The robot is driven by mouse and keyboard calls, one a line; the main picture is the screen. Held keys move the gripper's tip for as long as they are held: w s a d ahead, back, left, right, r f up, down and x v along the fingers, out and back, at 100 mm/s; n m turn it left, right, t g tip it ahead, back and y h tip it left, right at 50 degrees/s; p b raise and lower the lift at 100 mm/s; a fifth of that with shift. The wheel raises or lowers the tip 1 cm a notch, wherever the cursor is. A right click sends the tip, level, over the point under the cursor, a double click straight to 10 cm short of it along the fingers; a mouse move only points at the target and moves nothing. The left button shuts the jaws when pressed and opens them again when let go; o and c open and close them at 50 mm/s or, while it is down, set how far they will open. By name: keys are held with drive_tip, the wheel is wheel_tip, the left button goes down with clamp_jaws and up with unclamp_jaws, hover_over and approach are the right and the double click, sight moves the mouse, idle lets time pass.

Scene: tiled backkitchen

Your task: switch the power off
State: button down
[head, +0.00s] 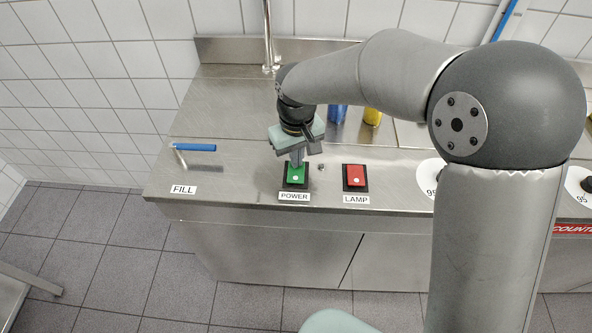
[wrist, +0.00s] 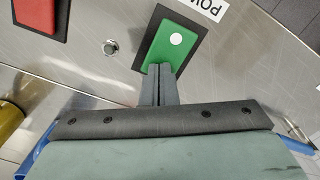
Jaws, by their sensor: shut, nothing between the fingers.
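The green power switch (head: 297,178) sits in a black frame on the steel counter, with the label POWER (head: 294,196) in front of it. In the wrist view the green rocker (wrist: 173,42) shows a white dot near its label end. My gripper (head: 297,163) is shut and empty, pointing down at the switch. In the wrist view its fingertips (wrist: 160,68) lie over the rocker's edge away from the dot. I cannot tell for sure whether they touch it. The fingers hide that end of the rocker.
A red lamp switch (head: 355,177) labelled LAMP is close on the right. A small round knob (head: 321,167) lies between them. A blue-handled lever (head: 195,147) by the FILL label is at left. Blue (head: 337,113) and yellow (head: 372,116) items stand behind.

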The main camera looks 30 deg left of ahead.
drive_tip(key=shift+r, duration=0.1)
wheel_tip(320, 180, up, 7)
drive_tip(key=p, duration=0.4)
drive_tip(key=shift+p, duration=0.35)
idle(0.4)
drive_tip(key=w+d+r+m, duration=0.1)
drive_tip(key=d+r+m, duration=0.1)
drive_tip(key=d, duration=0.8)
drive_tip(key=w+d+r+m, duration=0.2)
drive_tip(key=d+r, duration=0.1)
drive_tip(key=d, duration=0.7)
drive_tip(key=s+d+m, duration=0.3)
drive_tip(key=s+d, duration=0.3)
drive_tip(key=d, duration=0.4)
drive_tip(key=s+d+m, duration=0.4)
drive_tip(key=s+d, duration=0.3)
drive_tip(key=d, duration=0.3)
drive_tip(key=shift+d+f+t, duration=0.2)
drive_tip(key=shift+f+t, duration=0.2)
drive_tip(key=shift+f, duration=0.05)
